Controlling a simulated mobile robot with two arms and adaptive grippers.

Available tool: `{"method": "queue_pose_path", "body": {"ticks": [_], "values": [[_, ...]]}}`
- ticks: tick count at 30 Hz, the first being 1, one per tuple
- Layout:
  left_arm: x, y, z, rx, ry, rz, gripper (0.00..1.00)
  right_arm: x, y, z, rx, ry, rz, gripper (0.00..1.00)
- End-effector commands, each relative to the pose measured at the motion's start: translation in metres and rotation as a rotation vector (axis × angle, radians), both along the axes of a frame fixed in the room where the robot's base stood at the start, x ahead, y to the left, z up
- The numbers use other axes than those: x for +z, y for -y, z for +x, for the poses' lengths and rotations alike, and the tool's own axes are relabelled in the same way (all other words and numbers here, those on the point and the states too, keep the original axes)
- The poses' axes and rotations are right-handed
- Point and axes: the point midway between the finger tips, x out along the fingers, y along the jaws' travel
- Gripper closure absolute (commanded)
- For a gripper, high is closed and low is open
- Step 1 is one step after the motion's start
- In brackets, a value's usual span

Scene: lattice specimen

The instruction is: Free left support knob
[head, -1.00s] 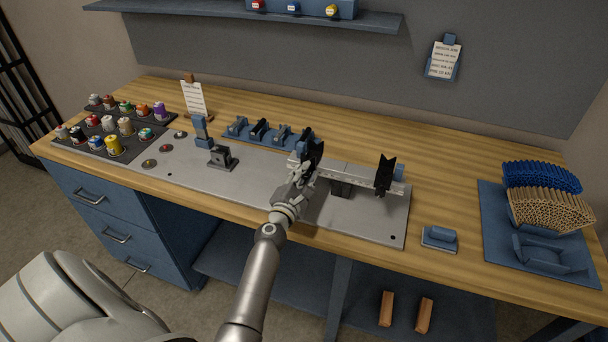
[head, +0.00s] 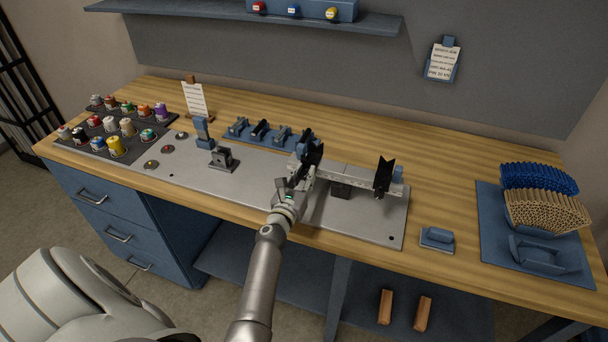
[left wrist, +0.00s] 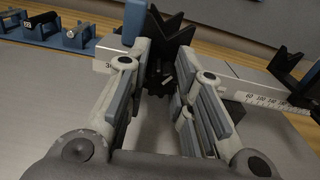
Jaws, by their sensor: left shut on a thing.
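The left support (head: 313,152) is a black V-shaped block on a pale scaled rail (head: 350,173). In the left wrist view the left support (left wrist: 172,30) stands straight ahead, with a small dark knob (left wrist: 159,80) low on its near face. My left gripper (head: 300,176) is at the near side of this support. In the left wrist view its fingers (left wrist: 166,76) stand on either side of the knob and are shut on it. The fingers partly hide the knob's edges, and the head view hides it behind the gripper. My right gripper is not in view.
A second black V support (head: 384,175) stands at the rail's right end. A small grey fixture (head: 223,159) stands to the left. A blue block (head: 437,237) lies on the bench at the right.

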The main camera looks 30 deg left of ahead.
Motion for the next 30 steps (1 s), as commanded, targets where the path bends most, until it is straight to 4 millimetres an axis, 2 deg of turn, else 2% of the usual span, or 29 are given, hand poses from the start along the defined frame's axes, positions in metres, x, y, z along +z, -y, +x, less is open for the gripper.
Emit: {"method": "queue_pose_path", "body": {"ticks": [15,30], "values": [[0.001,0.0,0.0,0.0,0.098,-0.412,1.0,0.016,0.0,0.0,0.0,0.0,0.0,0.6],[0.0,0.0,0.0,0.001,0.131,-0.55,1.0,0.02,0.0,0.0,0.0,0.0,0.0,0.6]]}}
